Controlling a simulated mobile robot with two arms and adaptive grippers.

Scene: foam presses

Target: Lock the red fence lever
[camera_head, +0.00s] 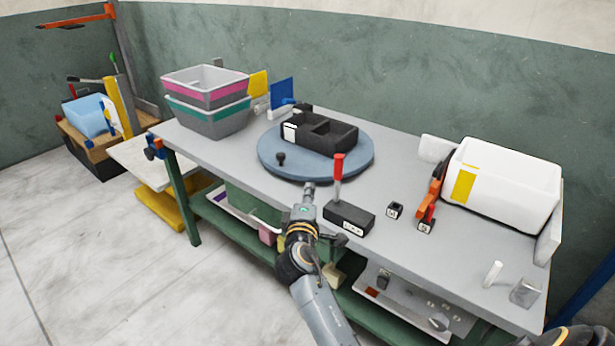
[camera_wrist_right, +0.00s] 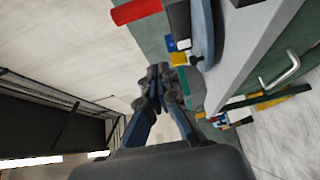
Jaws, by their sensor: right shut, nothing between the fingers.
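The red lever (camera_head: 338,167) stands upright on a black block (camera_head: 350,218) at the table's front edge. In the right wrist view its red handle (camera_wrist_right: 136,11) shows at the top, apart from my fingers. My right gripper (camera_head: 309,188) is shut and empty, just left of the lever and near the front edge of the table; its closed fingertips also show in the right wrist view (camera_wrist_right: 158,74). I cannot tell its exact distance from the lever. My left gripper is not in view.
A round blue turntable (camera_head: 268,158) holding a black tray (camera_head: 322,133) lies behind the lever. A white bin (camera_head: 505,185) with an orange-red clamp (camera_head: 436,186) stands to the right, near small black blocks (camera_head: 395,210). Stacked grey bins (camera_head: 208,122) stand at the left.

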